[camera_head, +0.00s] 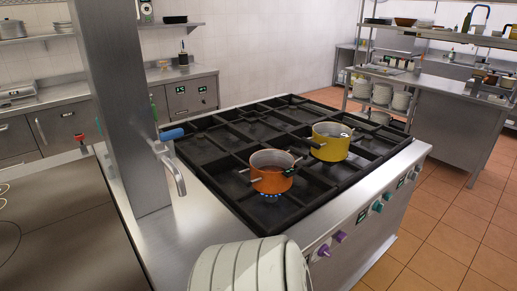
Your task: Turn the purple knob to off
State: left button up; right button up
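Two small purple knobs sit on the steel front panel of the stove (352,250), one lower left (323,250) and one just right of it (340,237). They are too small to tell their exact setting. An orange pot (270,180) stands on the near burner, with a blue flame (268,203) showing beneath it. Neither of my grippers is in view.
A yellow pot (330,147) stands further back on the black grates (225,145). Teal knobs (377,206) and small green displays (362,216) continue along the panel. Tiled floor (450,235) is clear at right.

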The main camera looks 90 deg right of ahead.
aim_at(324, 250)
jog(key=z, duration=3.05)
